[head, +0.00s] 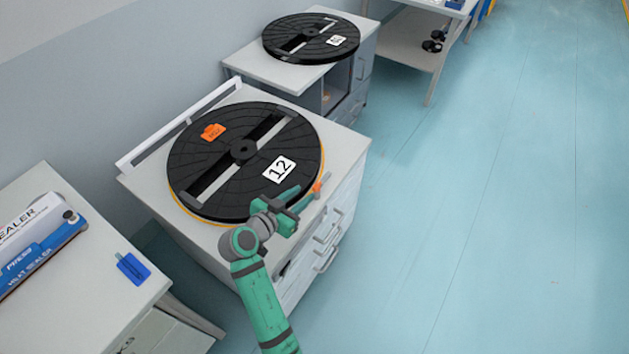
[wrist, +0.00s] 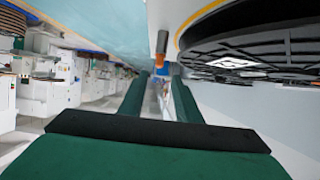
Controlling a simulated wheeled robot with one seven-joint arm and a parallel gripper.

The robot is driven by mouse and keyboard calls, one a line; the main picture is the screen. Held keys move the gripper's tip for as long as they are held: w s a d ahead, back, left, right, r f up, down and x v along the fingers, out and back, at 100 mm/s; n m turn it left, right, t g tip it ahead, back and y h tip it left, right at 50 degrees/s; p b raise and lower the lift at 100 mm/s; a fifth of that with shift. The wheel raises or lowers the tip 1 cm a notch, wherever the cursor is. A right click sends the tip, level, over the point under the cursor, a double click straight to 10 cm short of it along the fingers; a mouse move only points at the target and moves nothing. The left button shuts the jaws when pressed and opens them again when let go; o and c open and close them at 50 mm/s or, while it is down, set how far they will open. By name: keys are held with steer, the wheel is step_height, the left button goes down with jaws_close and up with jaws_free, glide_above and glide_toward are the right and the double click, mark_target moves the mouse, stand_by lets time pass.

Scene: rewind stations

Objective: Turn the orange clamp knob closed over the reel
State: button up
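The orange clamp knob (head: 318,187) is small and stands at the right edge of the black reel (head: 213,168) marked 12. In the wrist view the knob (wrist: 161,47) is ahead of the fingers and a little above the gap, beside the reel's rim (wrist: 245,45). My gripper (head: 304,193) is at the reel's near right edge, its fingertips close to the knob. In the wrist view my gripper (wrist: 159,80) is open, with nothing between its two green fingers. Whether a finger touches the knob is unclear.
The reel lies on a grey cabinet (head: 350,150) with handles on its front; a white rail (head: 180,122) runs behind. A second reel (head: 285,52) lies on another cabinet. A table (head: 70,310) with a blue-and-white box (head: 40,235) is at left. The blue floor at right is clear.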

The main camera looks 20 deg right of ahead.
mark_target(316, 184)
steer(key=x, duration=0.9)
steer(key=shift+d+f, duration=0.15)
steer(key=shift+f, duration=0.05)
steer(key=shift+c, duration=0.5)
jaws_close()
